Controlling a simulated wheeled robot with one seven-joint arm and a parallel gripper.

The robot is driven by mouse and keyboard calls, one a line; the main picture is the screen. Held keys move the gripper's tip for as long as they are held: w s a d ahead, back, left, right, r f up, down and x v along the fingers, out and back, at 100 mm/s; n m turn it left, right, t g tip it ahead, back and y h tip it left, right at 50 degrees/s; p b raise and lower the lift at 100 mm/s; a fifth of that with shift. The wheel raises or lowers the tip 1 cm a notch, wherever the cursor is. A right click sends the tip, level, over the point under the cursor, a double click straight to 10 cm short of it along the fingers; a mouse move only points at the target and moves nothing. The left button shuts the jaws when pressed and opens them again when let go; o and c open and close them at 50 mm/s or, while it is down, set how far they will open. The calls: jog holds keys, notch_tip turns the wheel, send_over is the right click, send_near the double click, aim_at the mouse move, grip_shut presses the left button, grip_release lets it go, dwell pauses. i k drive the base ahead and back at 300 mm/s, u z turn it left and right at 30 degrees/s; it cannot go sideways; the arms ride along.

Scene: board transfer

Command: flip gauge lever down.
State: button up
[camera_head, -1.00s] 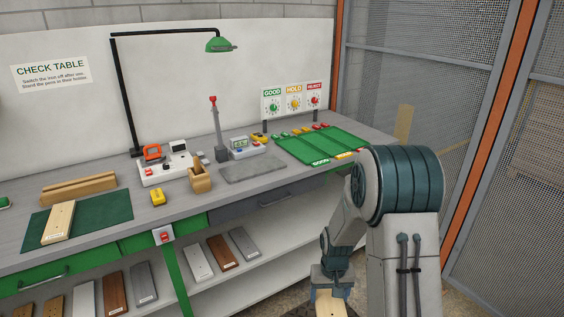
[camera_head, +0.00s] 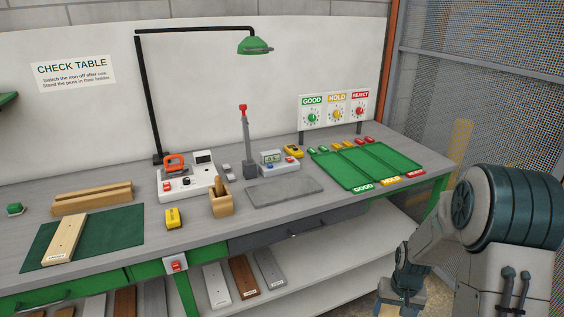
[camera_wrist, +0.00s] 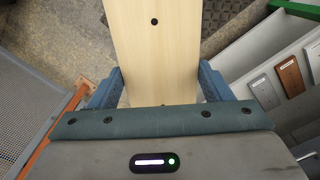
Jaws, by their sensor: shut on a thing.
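The gauge lever (camera_head: 245,128) is a grey upright arm with a red knob on top, rising from a dark grey base (camera_head: 250,171) on the check table. It stands up, just left of a small meter box (camera_head: 279,162) and behind a flat grey plate (camera_head: 284,191). My gripper (camera_wrist: 159,88) is shut on a pale wooden board (camera_wrist: 154,40), its fingers along both long sides. In the head view my gripper is low at the bottom right, in front of the table, far from the lever, and mostly cut off by the picture's edge.
A green tray (camera_head: 369,168) lies at the table's right end. A pen holder (camera_head: 221,203), iron station (camera_head: 187,186) and yellow device (camera_head: 174,218) stand left of the plate. The lamp (camera_head: 255,46) overhangs. A mesh fence (camera_head: 480,90) bounds the right. Boards lie on the lower shelf (camera_head: 330,253).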

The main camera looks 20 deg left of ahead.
aim_at(242, 108)
jog(key=u, duration=0.45)
jog(key=i, duration=0.55)
jog(key=u, duration=0.6)
